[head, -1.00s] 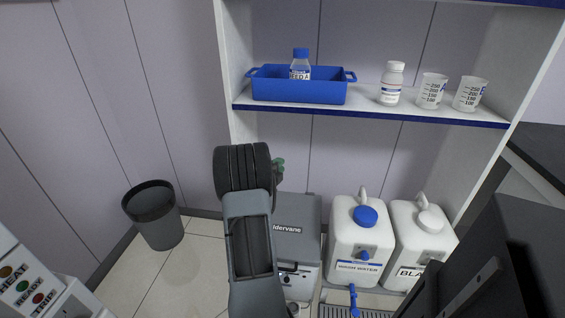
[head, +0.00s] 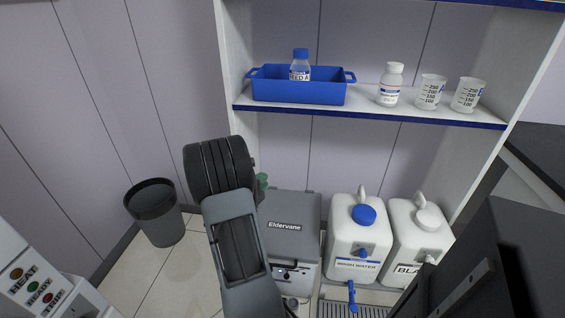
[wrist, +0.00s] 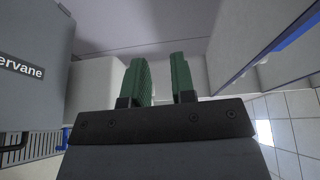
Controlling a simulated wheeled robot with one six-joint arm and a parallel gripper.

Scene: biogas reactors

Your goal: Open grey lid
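The grey lid (head: 290,222) is the top of a box-shaped device labelled "Eldervane" at the bottom of the shelf unit. It looks shut. The lid's edge and label also show at the left of the wrist view (wrist: 28,45). In the wrist view, my gripper (wrist: 160,78) has two green fingers standing apart with nothing between them. In the head view, my arm hides most of my gripper, with only a bit of green showing left of the lid. The gripper appears apart from the lid.
A wash water canister (head: 353,240) and a second white canister (head: 408,245) stand right of the device. A shelf above holds a blue tray (head: 300,92), a white bottle (head: 390,85) and two beakers. A dark bin (head: 155,212) stands on the floor at left.

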